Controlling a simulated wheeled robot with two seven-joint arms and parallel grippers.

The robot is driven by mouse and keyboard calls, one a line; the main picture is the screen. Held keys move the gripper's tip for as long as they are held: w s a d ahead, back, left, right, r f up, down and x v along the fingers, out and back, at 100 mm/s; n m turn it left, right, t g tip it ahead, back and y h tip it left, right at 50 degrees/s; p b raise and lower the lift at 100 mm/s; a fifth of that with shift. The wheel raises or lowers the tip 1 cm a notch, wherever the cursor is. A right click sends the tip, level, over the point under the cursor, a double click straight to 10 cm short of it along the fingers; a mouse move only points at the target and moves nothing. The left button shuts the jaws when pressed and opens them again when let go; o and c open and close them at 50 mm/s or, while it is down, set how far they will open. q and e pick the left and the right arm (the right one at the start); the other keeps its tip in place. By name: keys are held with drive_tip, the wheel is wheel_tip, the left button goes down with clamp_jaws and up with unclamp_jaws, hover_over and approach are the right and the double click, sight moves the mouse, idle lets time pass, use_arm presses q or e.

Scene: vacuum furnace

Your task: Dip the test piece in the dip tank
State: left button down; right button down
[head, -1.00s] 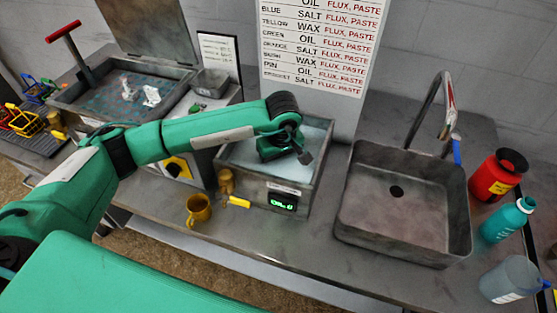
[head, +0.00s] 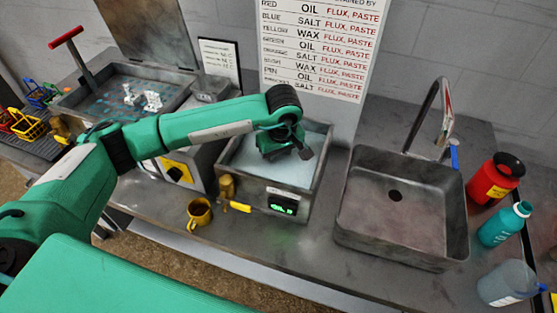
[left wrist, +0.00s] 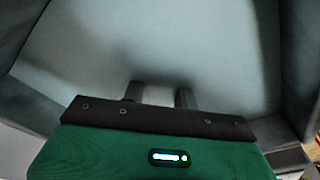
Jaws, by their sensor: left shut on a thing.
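The dip tank (head: 322,165) is a grey metal box with pale liquid and a lit green display on its front. My left gripper (head: 278,155) points down inside its opening, over or in the liquid. In the left wrist view, its two dark fingers (left wrist: 158,95) stand a little apart with a pale thing between them, shut on it. That thing is probably the test piece, but it blends with the pale liquid and its shape is unclear. The wrist hides it in the head view. I cannot tell how deep it is. My right gripper is not in view.
A grey sink (head: 400,235) with a tap stands right of the tank, with red (head: 495,180) and teal (head: 505,224) bottles beyond. A yellow mug (head: 199,212) stands in front of the tank. A lidded basin (head: 85,112) is at left. A printed chart (head: 325,45) hangs behind.

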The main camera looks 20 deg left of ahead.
use_arm(q)
wheel_tip(320, 180, up, 13)
drive_tip(key=p, duration=0.3)
drive_tip(key=shift+f, duration=0.15)
idle(0.7)
idle(1.3)
